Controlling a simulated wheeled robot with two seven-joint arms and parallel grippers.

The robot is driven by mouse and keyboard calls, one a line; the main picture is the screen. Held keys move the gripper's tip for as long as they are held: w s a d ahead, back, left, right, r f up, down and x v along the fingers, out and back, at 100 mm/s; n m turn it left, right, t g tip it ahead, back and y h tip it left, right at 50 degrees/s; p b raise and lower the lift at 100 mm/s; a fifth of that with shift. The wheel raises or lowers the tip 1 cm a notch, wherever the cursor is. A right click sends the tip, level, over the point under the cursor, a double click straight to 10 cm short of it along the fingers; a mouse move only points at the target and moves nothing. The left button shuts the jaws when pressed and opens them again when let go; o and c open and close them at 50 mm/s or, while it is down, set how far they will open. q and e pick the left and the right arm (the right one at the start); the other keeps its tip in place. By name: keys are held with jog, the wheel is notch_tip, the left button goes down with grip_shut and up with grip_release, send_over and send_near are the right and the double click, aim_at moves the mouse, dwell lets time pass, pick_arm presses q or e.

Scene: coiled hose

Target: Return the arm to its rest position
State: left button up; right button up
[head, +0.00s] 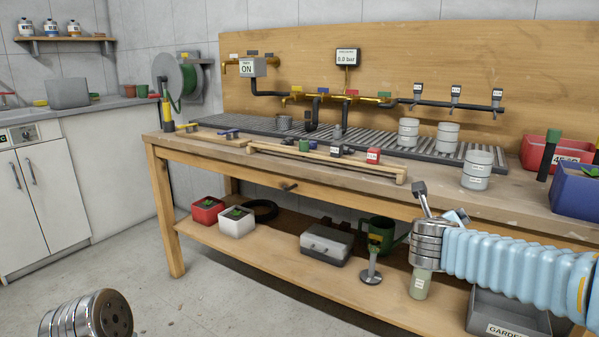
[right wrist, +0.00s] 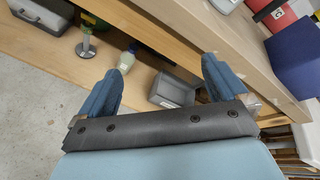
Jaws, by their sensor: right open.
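My right arm (head: 510,260) reaches in from the right in the head view, in front of the workbench's front edge. My right gripper (head: 438,203) is at its end, with the fingers pointing up and nothing seen between them. In the right wrist view, the two blue fingers of my right gripper (right wrist: 160,66) stand wide apart and empty. The lower shelf and bench edge lie beyond them. A metal end part of my left arm (head: 88,316) shows at the bottom left; no left fingers are visible.
The wooden workbench (head: 330,180) carries several white pots, a blue bin (head: 575,192) and a red bin (head: 545,150). A hose reel (head: 180,80) stands at the back left. The lower shelf holds a grey toolbox (head: 327,243) and a bottle (head: 420,284).

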jog(key=s+a+f+n+g+y+p, duration=0.1)
jog(key=a+f+n+y, duration=0.25)
jog(key=f+n, duration=0.75)
jog(key=a+f+n+g+y+p, duration=0.15)
jog(key=a+f+n, duration=0.4)
jog(key=f, duration=1.25)
jog(key=s+a+f+n+g+y, duration=0.3)
jog(key=s+f+n, duration=0.4)
jog(key=s, duration=0.6)
jog(key=s+a+f+n+g+y, duration=0.3)
jog(key=s+a+f+n+g, duration=0.2)
jog(key=s+f+n, duration=0.3)
jog(key=s+a+f, duration=0.1)
jog(key=s+f, duration=0.3)
jog(key=s, duration=0.2)
jog(key=shift+s+f+g, duration=0.2)
jog(key=shift+g, duration=0.15)
jog(key=shift+a, duration=0.1)
